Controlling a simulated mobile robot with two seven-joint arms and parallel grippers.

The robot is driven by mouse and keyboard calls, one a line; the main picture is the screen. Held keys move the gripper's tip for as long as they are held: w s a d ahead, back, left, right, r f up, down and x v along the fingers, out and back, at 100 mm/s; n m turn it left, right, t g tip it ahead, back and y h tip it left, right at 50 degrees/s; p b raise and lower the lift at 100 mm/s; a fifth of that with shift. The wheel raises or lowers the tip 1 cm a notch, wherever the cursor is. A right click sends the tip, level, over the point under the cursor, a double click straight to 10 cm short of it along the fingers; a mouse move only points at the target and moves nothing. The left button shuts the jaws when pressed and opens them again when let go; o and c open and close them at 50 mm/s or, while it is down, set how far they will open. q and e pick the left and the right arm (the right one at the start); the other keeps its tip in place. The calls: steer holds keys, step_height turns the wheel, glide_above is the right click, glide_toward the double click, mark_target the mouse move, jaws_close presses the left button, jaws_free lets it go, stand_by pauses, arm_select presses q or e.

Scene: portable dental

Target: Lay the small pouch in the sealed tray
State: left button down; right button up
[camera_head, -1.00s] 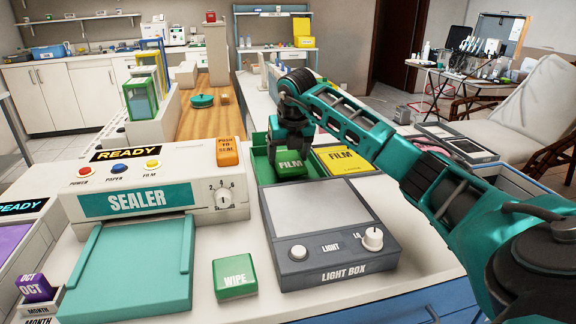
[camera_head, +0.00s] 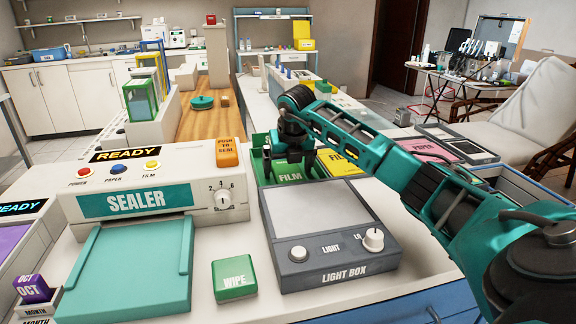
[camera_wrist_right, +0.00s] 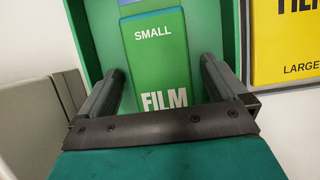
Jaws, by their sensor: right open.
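I cannot tell from any label whether this is the sealed tray. My right gripper (camera_head: 288,160) is low over the tray, jaws open, one finger on each side of the pouch. In the right wrist view, gaps show beside the pouch. My left gripper is not in view.
A yellow FILM block (camera_head: 338,162) marked LARGE stands right of the tray. The light box (camera_head: 330,262) is in front, the sealer (camera_head: 160,190) to the left, and a green WIPE block (camera_head: 235,279) at the front. A pink PAPER block (camera_head: 432,150) lies at right.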

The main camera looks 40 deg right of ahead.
steer(key=p+v, duration=0.1)
steer(key=v, duration=1.1)
steer(key=shift+p, duration=0.35)
steer(key=shift+r, duration=0.1)
